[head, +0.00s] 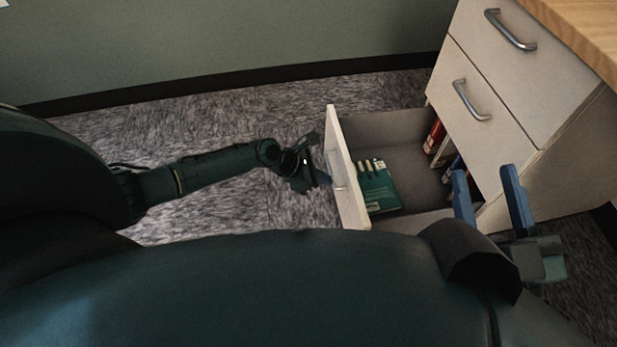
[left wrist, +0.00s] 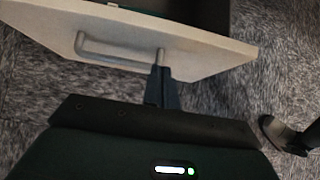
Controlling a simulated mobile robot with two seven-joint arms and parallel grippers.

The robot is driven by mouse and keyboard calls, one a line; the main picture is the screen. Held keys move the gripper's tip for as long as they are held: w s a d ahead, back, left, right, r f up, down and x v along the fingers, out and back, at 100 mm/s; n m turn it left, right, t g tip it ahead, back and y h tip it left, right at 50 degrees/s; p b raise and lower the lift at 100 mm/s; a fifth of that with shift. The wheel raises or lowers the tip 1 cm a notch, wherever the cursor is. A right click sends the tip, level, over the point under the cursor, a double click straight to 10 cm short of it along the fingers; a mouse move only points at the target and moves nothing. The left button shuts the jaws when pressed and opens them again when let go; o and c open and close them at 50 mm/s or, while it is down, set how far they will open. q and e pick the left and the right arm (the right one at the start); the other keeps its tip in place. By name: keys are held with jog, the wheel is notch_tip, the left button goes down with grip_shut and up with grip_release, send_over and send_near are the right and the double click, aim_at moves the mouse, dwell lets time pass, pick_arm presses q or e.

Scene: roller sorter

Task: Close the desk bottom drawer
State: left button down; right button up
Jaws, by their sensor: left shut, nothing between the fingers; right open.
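The desk's bottom drawer (head: 346,172) is pulled out, its light front panel facing left in the head view. In the left wrist view the drawer front (left wrist: 200,48) shows with its grey bar handle (left wrist: 110,53). My left gripper (head: 325,179) is shut and empty at the outer face of the drawer front. In the left wrist view its fingertips (left wrist: 159,70) are close to one end of the handle; I cannot tell if they touch. My right gripper (head: 487,190) is open and empty beside the desk, right of the open drawer.
A green box or book (head: 377,187) lies in the drawer, with red binders (head: 434,137) and blue items further back. Two upper drawers with bar handles (head: 510,30) are shut. The wooden desktop (head: 590,25) is at top right. Carpet left of the drawer is clear.

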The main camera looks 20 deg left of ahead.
pick_arm(q)
jog(key=shift+w+d+b, duration=0.2)
jog(key=shift+w+d, duration=0.35)
jog(key=shift+d, duration=0.3)
jog(key=shift+w+d+b, duration=0.2)
jog(key=shift+w+d, duration=0.35)
jog(key=shift+d, duration=0.25)
pick_arm(e)
jog(key=shift+w+d+r+n+t+y, duration=0.1)
jog(key=shift+w+r+n+t+y, duration=0.1)
jog(key=shift+r+n+y, duration=0.25)
jog(key=shift+w+d+r+n+t+y, duration=0.1)
jog(key=shift+r+n+t+y, duration=0.15)
jog(key=shift+r, duration=0.3)
